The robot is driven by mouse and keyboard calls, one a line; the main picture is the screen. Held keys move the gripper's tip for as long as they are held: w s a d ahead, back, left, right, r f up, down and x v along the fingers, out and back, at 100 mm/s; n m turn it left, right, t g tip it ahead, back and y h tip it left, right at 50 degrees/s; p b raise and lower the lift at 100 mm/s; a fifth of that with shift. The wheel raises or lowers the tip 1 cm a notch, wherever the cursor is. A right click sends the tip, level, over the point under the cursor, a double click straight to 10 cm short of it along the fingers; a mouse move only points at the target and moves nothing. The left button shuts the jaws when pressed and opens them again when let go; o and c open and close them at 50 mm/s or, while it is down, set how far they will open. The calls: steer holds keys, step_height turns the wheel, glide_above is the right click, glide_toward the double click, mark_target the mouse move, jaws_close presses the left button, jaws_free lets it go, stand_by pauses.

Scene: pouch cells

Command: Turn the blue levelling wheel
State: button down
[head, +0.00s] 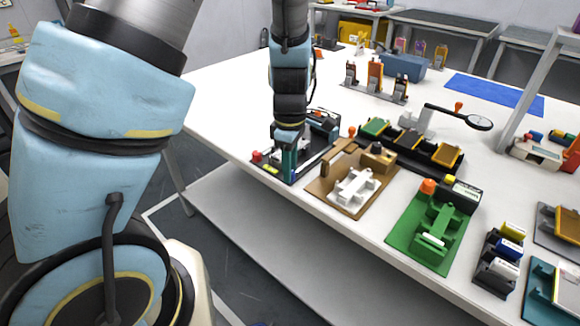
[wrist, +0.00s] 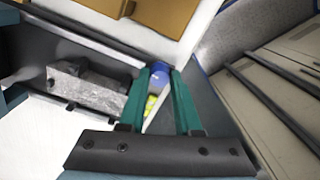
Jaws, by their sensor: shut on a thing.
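The blue levelling wheel (wrist: 158,67) shows in the wrist view between the tips of my gripper's two teal fingers (wrist: 160,73). My gripper is shut on it. A yellow-green part (wrist: 151,102) lies just below the wheel in that view, also between the fingers. In the head view my gripper (head: 289,172) points down at the front edge of a dark fixture (head: 322,124) on the near left of the white table. The wheel is hidden there by the fingers. A rough grey block (wrist: 88,84) sits beside the left finger in the wrist view.
A red knob (head: 257,156) is left of my gripper. A brown fixture (head: 318,187) with a white part stands close on the right, then a green fixture (head: 412,249). A magnifier (head: 479,122) is farther back. The table's front edge is close; clear white surface (head: 225,110) lies behind left.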

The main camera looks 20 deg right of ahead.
steer(key=m, duration=0.7)
steer(key=shift+p, duration=0.3)
steer(key=m, duration=0.6)
steer(key=shift+m, duration=0.3)
steer(key=c, duration=0.9)
jaws_free()
steer(key=shift+r, duration=0.15)
step_height(320, 180, up, 10)
steer(key=b, duration=0.1)
steer(key=shift+r, duration=0.25)
